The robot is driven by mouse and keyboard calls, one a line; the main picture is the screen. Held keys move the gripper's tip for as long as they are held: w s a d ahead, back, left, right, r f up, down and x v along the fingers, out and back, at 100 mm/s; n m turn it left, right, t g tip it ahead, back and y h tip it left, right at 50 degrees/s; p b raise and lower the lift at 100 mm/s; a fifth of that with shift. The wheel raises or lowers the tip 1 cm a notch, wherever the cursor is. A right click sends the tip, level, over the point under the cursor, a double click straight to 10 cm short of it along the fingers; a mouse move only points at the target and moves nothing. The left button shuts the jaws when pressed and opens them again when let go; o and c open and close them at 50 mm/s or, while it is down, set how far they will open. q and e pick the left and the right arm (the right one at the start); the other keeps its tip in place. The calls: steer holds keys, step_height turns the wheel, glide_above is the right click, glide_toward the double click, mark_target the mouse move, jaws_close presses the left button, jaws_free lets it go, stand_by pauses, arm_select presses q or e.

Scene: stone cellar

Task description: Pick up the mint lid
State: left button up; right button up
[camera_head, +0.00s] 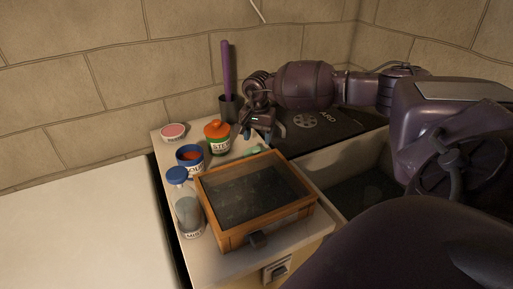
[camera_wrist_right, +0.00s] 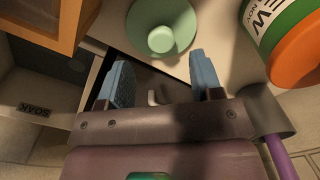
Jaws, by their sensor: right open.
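The mint lid (camera_wrist_right: 162,33) is a pale green disc with a round knob, lying on the pale counter in the right wrist view. In the head view only a small green part of the lid (camera_head: 256,149) shows, between the wooden box and my right gripper (camera_head: 264,134). In the wrist view my right gripper (camera_wrist_right: 162,76) has its two blue fingers spread apart with nothing between them. The lid appears just beyond the fingertips, apart from them. My left gripper is not in view.
A glass-topped wooden box (camera_head: 212,205) stands in front of the lid. A green jar with an orange lid (camera_head: 217,138), a blue pot (camera_head: 189,158), a blue-capped bottle (camera_head: 188,205) and a pink-topped round item (camera_head: 173,132) stand left. A basin (camera_head: 350,170) lies right.

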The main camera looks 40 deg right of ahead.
mark_target(256, 148)
steer(key=f, duration=0.3)
steer(key=shift+a+f, duration=0.3)
steer(key=shift+a, duration=0.05)
steer(key=shift+f, duration=0.35)
steer(key=shift+c, duration=0.3)
steer(key=shift+c, duration=1.2)
steer(key=c, duration=0.7)
steer(key=shift+o, duration=0.2)
steer(key=shift+r, duration=0.15)
